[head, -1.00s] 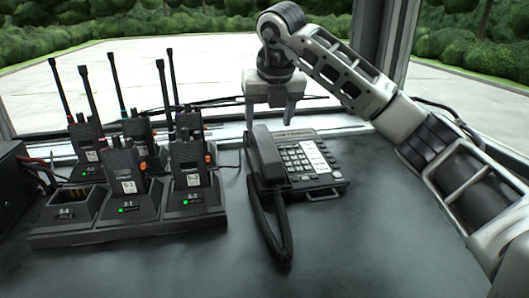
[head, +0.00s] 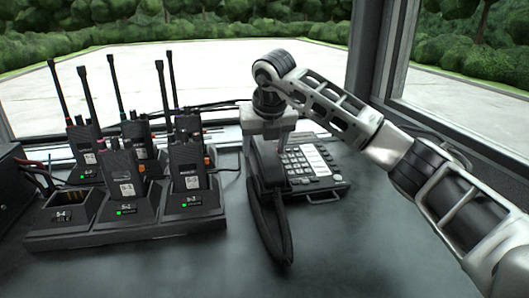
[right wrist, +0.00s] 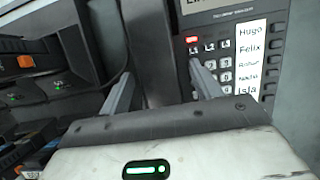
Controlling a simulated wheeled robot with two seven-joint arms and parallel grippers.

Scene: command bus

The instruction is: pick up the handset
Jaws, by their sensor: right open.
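The black handset (head: 268,167) lies along the left side of the desk phone (head: 318,184), with its coiled cord (head: 281,235) hanging in front. My right gripper (head: 267,143) is down at the handset's far part. In the right wrist view, its open fingers (right wrist: 160,90) stand on either side of the dark handset (right wrist: 152,45), with a gap visible beside it. The right finger is over the edge of the keypad (right wrist: 222,65). The handset partly hides the fingertips in the head view. My left gripper is not in view.
Several radios with upright antennas stand in a black charger (head: 130,235) left of the phone. A black box (head: 12,185) is at the far left. A window sill and frame are behind. The dark desk (head: 370,255) is clear in front and to the right.

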